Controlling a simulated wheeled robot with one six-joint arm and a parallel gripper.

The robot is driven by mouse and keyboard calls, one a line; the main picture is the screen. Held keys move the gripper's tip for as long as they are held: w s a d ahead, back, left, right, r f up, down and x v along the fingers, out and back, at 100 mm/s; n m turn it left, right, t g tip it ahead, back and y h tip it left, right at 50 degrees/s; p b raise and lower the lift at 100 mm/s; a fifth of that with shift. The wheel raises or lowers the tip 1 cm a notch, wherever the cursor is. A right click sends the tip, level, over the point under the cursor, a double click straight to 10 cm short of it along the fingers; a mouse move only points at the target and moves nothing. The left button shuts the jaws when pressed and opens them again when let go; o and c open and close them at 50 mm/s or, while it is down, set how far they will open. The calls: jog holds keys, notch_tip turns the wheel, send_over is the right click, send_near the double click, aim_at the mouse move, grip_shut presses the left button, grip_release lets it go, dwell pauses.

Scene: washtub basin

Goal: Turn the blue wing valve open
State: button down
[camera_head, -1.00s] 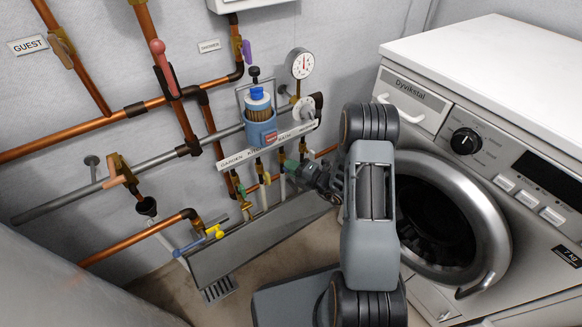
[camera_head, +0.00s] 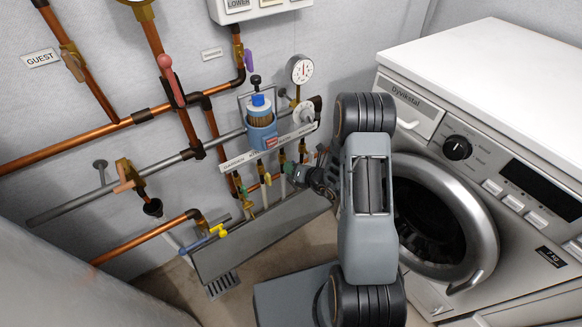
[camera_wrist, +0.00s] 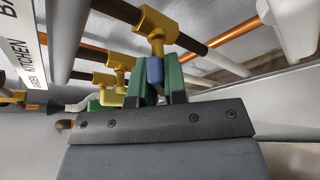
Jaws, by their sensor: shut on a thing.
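The blue wing valve (camera_wrist: 154,70) shows in the wrist view as a small blue handle under a brass valve body (camera_wrist: 156,22). My gripper (camera_wrist: 156,84) has green fingers on both sides of the blue handle and is shut on it. In the head view my gripper (camera_head: 292,171) is at the right end of the row of small valves under the white label strip (camera_head: 268,147). The blue handle is hidden there by the gripper, so its turn angle is hard to tell.
A yellow handle (camera_wrist: 111,97) is left of the gripper in the wrist view. A grey trough (camera_head: 262,238) lies below the valves. A blue filter housing (camera_head: 262,132) and a gauge (camera_head: 301,69) are above. The washing machine (camera_head: 470,170) stands close on the right.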

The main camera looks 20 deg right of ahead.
jog(key=n+h+b, duration=0.2)
jog(key=n, duration=0.1)
jog(key=shift+f, duration=0.15)
jog(key=shift+n+t+h+b, duration=0.3)
jog(key=shift+n+h+b, duration=0.6)
jog(key=shift+n+b, duration=0.3)
jog(key=c, duration=1.2)
grip_release()
jog(key=shift+o, duration=0.2)
jog(key=shift+s+r, duration=0.1)
jog(key=shift+r, duration=0.1)
jog(key=p+v, duration=1.2)
jog(key=v, duration=0.1)
jog(key=shift+s, duration=0.3)
